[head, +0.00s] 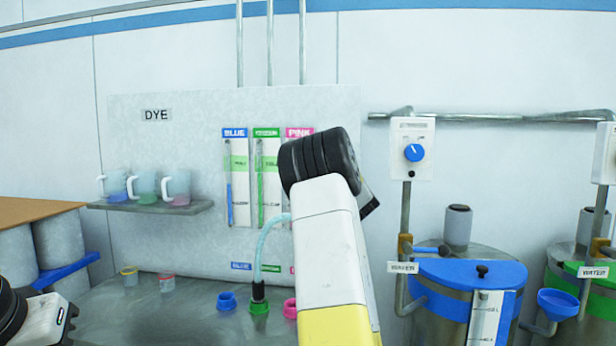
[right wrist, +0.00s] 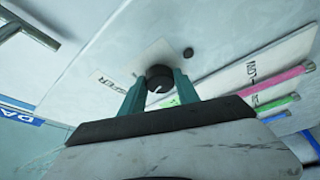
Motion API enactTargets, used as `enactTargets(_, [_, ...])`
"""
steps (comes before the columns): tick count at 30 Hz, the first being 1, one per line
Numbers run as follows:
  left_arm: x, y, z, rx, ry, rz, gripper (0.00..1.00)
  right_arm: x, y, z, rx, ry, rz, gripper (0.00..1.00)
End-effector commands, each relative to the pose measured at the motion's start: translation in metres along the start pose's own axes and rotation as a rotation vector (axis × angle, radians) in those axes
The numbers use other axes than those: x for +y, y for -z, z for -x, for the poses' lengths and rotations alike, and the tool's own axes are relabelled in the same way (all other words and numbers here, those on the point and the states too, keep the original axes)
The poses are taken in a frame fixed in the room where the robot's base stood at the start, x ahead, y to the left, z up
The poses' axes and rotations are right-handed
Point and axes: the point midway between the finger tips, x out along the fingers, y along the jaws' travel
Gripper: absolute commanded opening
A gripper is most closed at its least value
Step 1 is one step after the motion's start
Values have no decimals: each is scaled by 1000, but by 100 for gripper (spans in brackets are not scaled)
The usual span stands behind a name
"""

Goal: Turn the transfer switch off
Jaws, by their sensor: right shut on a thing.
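The transfer switch is a round black knob (right wrist: 158,72) with a white pointer line, on a pale plate (right wrist: 128,75) in the right wrist view. The plate's lettering is partly covered and its visible end reads like "SFER". My right gripper (right wrist: 160,84) has its two teal fingers closed on the sides of the knob. The pointer line shows between the fingers, slanting in the picture. In the head view my right arm covers the switch and the gripper's fingers. Of my left arm only a part shows at the bottom left corner; its fingers are not seen.
A small dark round part (right wrist: 188,52) sits beside the switch plate. The dye panel (head: 180,240) has blue, green and pink gauges. A pale hose (head: 268,240) runs to a green port (head: 259,308). A blue dial (head: 414,152) and blue-lidded drum (head: 470,275) stand right.

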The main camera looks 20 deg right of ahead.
Motion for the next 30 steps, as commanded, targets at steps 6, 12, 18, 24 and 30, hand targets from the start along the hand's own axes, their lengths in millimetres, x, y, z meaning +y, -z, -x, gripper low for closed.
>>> enactTargets(6, [0,0,0,0,0,0,0,1,0,0,-1,44,104,0])
enactTargets(12, [0,0,0,0,0,0,0,0,0,0,-1,67,156,0])
enactTargets(18, [0,0,0,0,0,0,0,0,0,0,-1,75,174,0])
enactTargets(24, [0,0,0,0,0,0,0,0,0,0,-1,75,175,0])
enactTargets(30, [0,0,0,0,0,0,0,0,0,0,-1,75,174,53])
